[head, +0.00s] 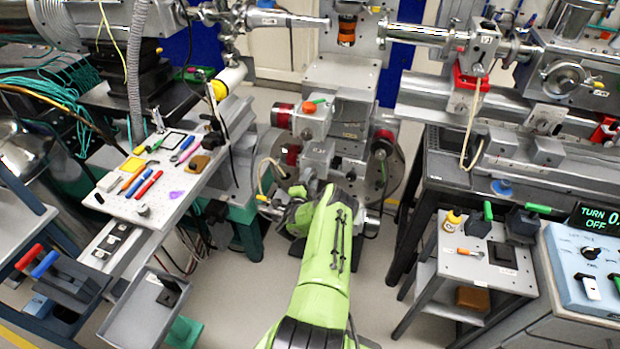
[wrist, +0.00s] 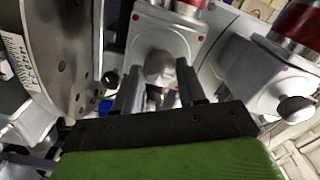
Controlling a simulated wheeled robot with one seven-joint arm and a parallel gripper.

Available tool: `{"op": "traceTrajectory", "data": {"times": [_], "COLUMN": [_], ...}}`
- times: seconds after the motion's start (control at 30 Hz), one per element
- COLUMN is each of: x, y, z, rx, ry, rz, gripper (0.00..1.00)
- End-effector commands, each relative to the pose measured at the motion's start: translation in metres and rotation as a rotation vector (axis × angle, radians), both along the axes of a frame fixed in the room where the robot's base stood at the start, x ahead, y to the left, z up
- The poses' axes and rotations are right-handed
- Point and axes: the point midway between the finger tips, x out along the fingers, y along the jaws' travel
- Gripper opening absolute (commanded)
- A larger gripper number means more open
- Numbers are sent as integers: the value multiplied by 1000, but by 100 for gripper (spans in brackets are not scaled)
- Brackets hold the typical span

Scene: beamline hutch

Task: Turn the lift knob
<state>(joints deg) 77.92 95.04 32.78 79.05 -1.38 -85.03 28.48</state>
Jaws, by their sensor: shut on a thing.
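The lift knob, a rounded grey knob (wrist: 160,68), sits on the grey stage block (wrist: 165,38) in the wrist view. My gripper (wrist: 158,86) has one dark finger on each side of it and is shut on it. The lower part of the knob and the exact finger contact are hard to make out. In the head view my green arm reaches to the grey stage assembly (head: 315,155) in the middle, and hides the knob and my fingertips.
A second grey knob (wrist: 296,108) is on a block to the right in the wrist view, with a large round plate (wrist: 65,50) to the left. In the head view a tool board (head: 120,205) stands left. A display (head: 597,218) reading "TURN" and "OFF" stands right.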

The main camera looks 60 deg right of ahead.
Motion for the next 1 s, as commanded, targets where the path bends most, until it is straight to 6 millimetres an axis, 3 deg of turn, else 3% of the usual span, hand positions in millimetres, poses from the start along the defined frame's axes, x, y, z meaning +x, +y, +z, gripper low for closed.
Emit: {"op": "traceTrajectory", "data": {"times": [0.3,0.8,0.83,0.97,1.0], "x": [1,1,1,1,1], "y": [1,1,1,1,1], "z": [-1,-2,-2,-2,-1], "rx": [-12,-13,-13,-14,-15], "ry": [101,115,115,114,114], "rz": [3,3,3,3,2], "gripper": [10,10,45,65,65]}}
